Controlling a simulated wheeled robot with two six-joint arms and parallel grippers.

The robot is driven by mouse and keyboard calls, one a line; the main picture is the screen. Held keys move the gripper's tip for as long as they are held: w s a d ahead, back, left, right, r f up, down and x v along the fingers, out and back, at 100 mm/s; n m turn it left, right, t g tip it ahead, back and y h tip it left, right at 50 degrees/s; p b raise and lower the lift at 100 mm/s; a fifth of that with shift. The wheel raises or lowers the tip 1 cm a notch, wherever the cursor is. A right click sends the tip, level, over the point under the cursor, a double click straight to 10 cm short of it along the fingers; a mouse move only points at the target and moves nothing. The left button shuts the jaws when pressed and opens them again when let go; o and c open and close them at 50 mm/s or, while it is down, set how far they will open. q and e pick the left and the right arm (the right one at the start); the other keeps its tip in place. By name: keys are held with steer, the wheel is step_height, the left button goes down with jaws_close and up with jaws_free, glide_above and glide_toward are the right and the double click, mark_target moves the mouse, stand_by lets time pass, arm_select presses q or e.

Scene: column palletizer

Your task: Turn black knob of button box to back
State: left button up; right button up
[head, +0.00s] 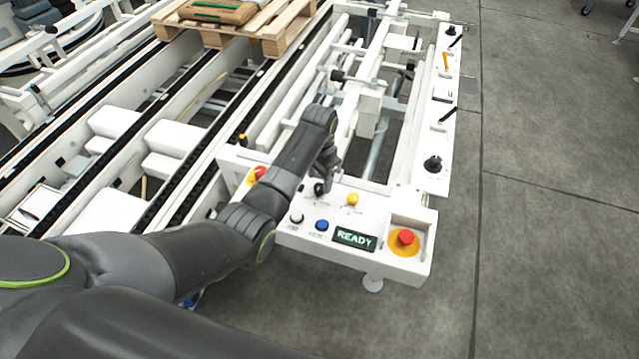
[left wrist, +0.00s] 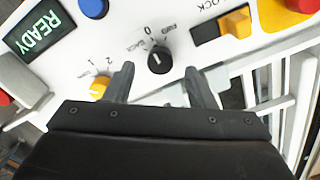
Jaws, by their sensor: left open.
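The button box (head: 385,262) is white, with a lit READY display (head: 354,238). Its black knob (head: 319,188) is partly covered by my left gripper (head: 327,176) in the head view. In the left wrist view the black knob (left wrist: 159,58) has a small white mark, with the labels 0, FWD and BACK printed beside it. My left gripper (left wrist: 158,76) is open, its two fingertips apart to either side of the knob and just short of it in the picture. I cannot tell whether they touch it. My right gripper is not in view.
A yellow knob (head: 353,199), white button (head: 296,217), blue button (head: 321,225) and red emergency stop (head: 404,237) share the box. A yellow-orange switch (left wrist: 236,22) shows in the left wrist view. A wooden pallet (head: 275,32) lies on the conveyor behind.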

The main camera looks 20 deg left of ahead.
mark_target(320, 187)
arm_select(q)
steer(key=shift+f, duration=1.5)
steer(key=c, duration=1)
steer(key=shift+o, duration=0.2)
